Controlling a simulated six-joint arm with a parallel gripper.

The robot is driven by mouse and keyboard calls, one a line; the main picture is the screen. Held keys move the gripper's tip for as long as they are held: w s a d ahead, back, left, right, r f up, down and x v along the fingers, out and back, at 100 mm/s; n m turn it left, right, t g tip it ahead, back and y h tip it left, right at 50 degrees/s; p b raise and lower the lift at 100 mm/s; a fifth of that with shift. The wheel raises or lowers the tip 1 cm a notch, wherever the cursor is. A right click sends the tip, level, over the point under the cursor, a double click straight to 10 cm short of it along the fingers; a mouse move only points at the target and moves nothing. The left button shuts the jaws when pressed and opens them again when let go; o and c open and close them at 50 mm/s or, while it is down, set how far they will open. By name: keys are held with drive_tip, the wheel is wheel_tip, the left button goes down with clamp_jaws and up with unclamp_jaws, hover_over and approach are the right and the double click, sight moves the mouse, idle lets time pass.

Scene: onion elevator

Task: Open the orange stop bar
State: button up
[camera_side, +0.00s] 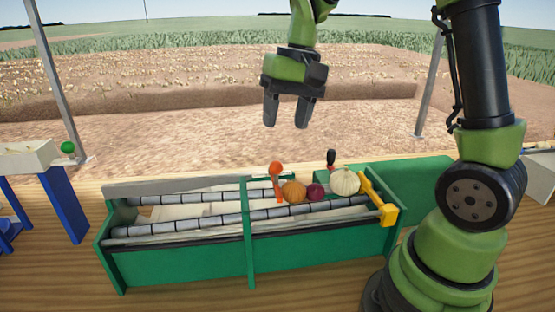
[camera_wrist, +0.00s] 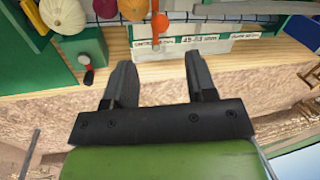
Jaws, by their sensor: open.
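The orange stop bar (camera_side: 279,190) stands upright across the green conveyor, with a round orange knob (camera_side: 276,169) on top. An orange-brown onion (camera_side: 294,191), a purple onion (camera_side: 316,192) and a pale onion (camera_side: 345,181) sit in a row just right of it on the rollers. In the wrist view the knob (camera_wrist: 160,22) shows at the top, beyond my fingertips. My gripper (camera_side: 287,122) is open and empty, pointing down, well above the conveyor in the side view. Its two fingers (camera_wrist: 158,65) are apart in the wrist view, with nothing between them.
A black handle (camera_side: 331,158) stands behind the onions. A yellow bar (camera_side: 376,200) crosses the conveyor's right end, by a green block (camera_side: 400,180). The rollers (camera_side: 180,225) left of the stop bar are empty. A blue stand (camera_side: 63,205) with a green knob is at the far left.

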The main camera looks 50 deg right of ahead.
sight(275, 173)
drive_tip(key=f, duration=0.2)
drive_tip(key=a+f, duration=0.1)
drive_tip(key=f, duration=0.2)
drive_tip(key=w+f, duration=0.1)
drive_tip(key=f, duration=0.2)
drive_tip(key=shift+a+f, duration=0.2)
drive_tip(key=shift+f, duration=0.05)
clamp_jaws()
